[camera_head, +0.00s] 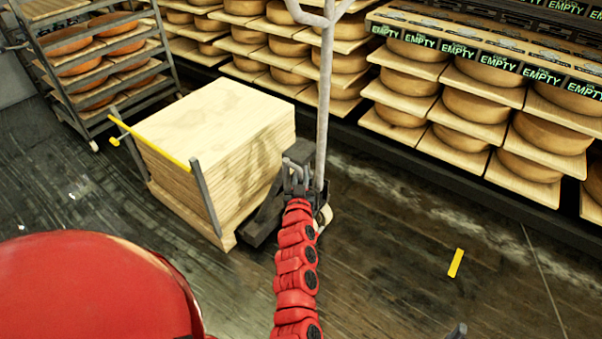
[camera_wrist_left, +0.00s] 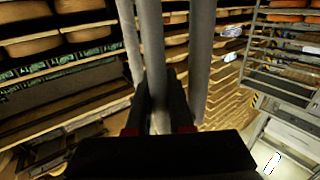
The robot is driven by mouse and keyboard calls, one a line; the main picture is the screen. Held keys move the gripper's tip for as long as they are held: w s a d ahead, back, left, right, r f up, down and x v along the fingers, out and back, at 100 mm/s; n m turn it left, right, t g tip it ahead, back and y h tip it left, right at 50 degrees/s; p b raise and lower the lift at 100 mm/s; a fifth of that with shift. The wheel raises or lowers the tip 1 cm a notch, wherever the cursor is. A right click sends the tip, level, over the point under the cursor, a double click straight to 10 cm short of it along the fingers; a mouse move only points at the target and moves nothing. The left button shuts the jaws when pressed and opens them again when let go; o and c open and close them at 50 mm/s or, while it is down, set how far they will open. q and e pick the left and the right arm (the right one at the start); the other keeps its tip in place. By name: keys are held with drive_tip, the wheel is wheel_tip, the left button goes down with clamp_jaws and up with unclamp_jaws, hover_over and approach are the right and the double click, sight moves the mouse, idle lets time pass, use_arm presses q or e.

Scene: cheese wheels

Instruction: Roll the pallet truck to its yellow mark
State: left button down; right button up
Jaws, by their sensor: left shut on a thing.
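The pallet truck (camera_head: 268,213) stands on the dark floor with a stack of wooden boards (camera_head: 215,110) at its left. Its grey upright handle (camera_head: 323,95) rises at the stack's right side and forks at the top. My left gripper (camera_head: 296,178) is shut on the handle, low on its upright bar. In the left wrist view the grey bar (camera_wrist_left: 153,50) runs between the dark fingers of the gripper (camera_wrist_left: 160,92). The yellow mark (camera_head: 455,263) is a short strip on the floor, to the right of the truck and apart from it.
Shelves with cheese wheels (camera_head: 475,105) and "EMPTY" labels line the back and right. A grey rack of cheeses (camera_head: 100,80) stands at the back left. A yellow bar (camera_head: 150,138) on grey posts edges the stack. The floor between truck and mark looks clear.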

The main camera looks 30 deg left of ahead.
idle(0.4)
use_arm(q)
drive_tip(key=s+d+p, duration=0.3)
drive_tip(key=d+p, duration=0.5)
drive_tip(key=d, duration=1.6)
drive_tip(key=shift+s, duration=0.2)
drive_tip(key=shift+d+f, duration=0.1)
drive_tip(key=c, duration=1.1)
unclamp_jaws()
drive_tip(key=shift+d, duration=0.1)
drive_tip(key=shift+c, duration=0.2)
drive_tip(key=shift+o, duration=0.3)
drive_tip(key=shift+s+d, duration=0.1)
drive_tip(key=shift+d, duration=0.1)
